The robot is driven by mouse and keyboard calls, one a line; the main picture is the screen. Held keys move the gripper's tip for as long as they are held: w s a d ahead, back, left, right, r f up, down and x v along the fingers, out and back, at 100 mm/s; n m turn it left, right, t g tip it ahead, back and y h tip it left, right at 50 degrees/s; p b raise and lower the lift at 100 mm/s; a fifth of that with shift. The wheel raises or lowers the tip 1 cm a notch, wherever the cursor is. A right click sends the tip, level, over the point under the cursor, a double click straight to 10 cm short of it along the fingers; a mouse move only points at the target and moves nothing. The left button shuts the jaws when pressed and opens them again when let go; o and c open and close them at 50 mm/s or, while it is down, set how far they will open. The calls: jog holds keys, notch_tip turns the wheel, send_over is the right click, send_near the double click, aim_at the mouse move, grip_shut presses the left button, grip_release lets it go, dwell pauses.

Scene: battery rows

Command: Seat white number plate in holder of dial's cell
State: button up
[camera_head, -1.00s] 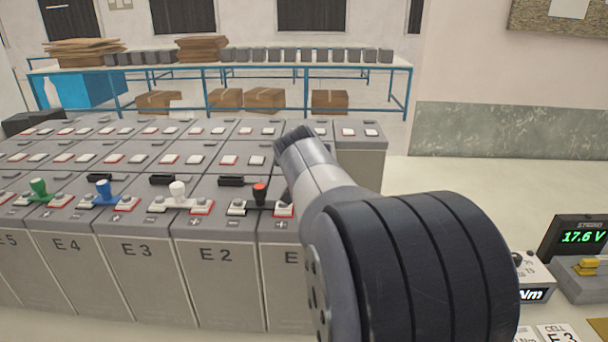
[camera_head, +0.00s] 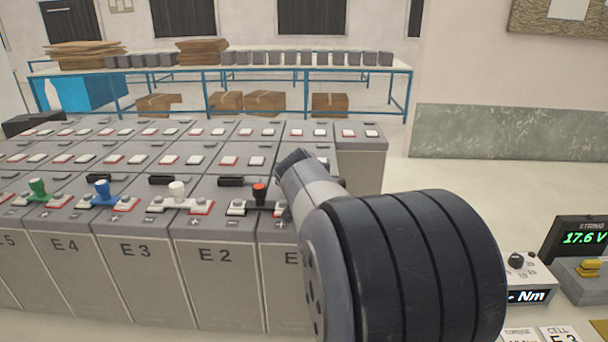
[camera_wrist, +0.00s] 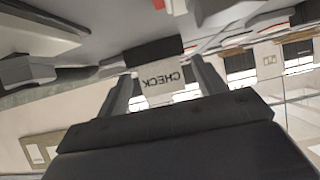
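In the wrist view my gripper (camera_wrist: 163,92) has its two fingers on either side of a white plate (camera_wrist: 162,78) that reads CHECK, upside down there. The plate's edge is close to a black holder (camera_wrist: 157,49); I cannot tell if they touch. In the head view black holders (camera_head: 231,182) sit on the cell tops, behind the coloured knobs, on E2 and E3 (camera_head: 162,180) among others. My arm hides my gripper, the plate and much of cell E1 there. The dial (camera_head: 516,261) is on a small meter at the right, its setting too small to read.
Cells with red and white terminals fill the left. Green (camera_head: 38,188), blue (camera_head: 103,190), white (camera_head: 177,190) and red-topped black (camera_head: 259,192) knobs stand on the front row. A card (camera_head: 561,335) reads CELL E 3. A 17.6 V display (camera_head: 582,237) stands right.

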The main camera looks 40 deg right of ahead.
jog(key=shift+r, duration=0.1)
jog(key=shift+r, duration=0.1)
jog(key=b+v, duration=0.1)
jog(key=v, duration=1.1)
jog(key=p+x, duration=0.1)
jog(key=x, duration=1.1)
jog(key=shift+w+f, duration=0.1)
jog(key=shift+f, duration=0.1)
jog(key=shift+r, duration=0.15)
